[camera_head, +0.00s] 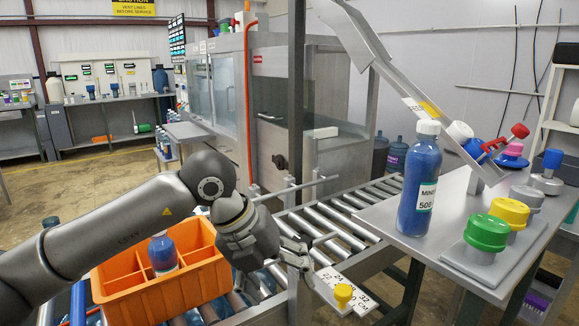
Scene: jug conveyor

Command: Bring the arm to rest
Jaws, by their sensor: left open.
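My left arm (120,235) reaches in from the left, passing over the orange crate (190,284). Its gripper (308,252) is open and points right, in front of the roller conveyor (345,222). I see nothing between its fingers. A tall blue bottle with a white cap (420,185) stands upright on the metal table (385,212), well right of the gripper. My right gripper is not in view.
A small platform with a yellow knob (343,294) sits just below the gripper. A steel post (297,110) rises close by. Green (486,232) and yellow (510,212) caps sit on the table's right side. A glass-sided machine (225,90) stands behind; the floor at left is open.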

